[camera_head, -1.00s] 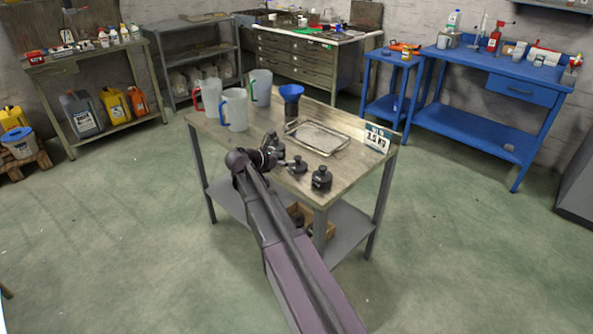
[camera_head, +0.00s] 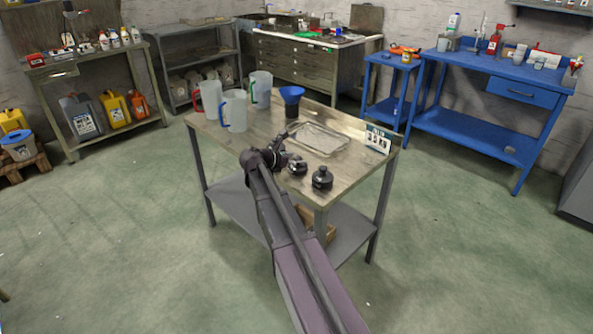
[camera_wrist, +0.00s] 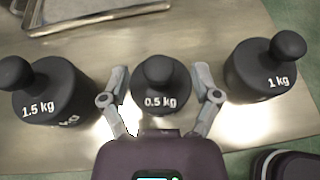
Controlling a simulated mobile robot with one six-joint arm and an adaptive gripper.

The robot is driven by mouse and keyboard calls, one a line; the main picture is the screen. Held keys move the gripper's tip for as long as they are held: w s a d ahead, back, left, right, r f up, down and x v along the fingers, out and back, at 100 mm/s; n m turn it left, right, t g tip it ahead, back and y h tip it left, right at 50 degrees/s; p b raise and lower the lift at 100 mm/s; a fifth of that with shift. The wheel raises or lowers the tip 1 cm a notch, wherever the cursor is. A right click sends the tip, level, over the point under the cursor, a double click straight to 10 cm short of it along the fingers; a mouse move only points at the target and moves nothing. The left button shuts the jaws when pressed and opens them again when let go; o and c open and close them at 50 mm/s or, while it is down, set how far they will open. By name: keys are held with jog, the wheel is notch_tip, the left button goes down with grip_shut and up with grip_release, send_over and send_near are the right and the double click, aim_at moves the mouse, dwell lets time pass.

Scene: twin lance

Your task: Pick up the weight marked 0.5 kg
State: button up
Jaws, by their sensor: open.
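In the wrist view the dark weight marked 0.5 kg (camera_wrist: 160,88) stands upright, with its round knob on top. My gripper (camera_wrist: 160,76) is open, with one finger on each side of this weight; I cannot tell whether either finger touches it. The weight marked 1.5 kg (camera_wrist: 48,92) stands to its left and the weight marked 1 kg (camera_wrist: 265,72) to its right. In the head view my gripper (camera_head: 281,160) is low over the wooden table's front part, close to the weights, and my arm hides part of that area.
A metal tray (camera_head: 344,147) lies behind the weights on the table (camera_head: 230,141). The neighbouring weights are close beside my fingers. The table's edge lies just beyond the 1 kg weight.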

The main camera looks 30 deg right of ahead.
jog(key=shift+x, duration=0.8)
jog(key=shift+s, duration=0.1)
jog(key=shift+c, duration=0.2)
grip_shut()
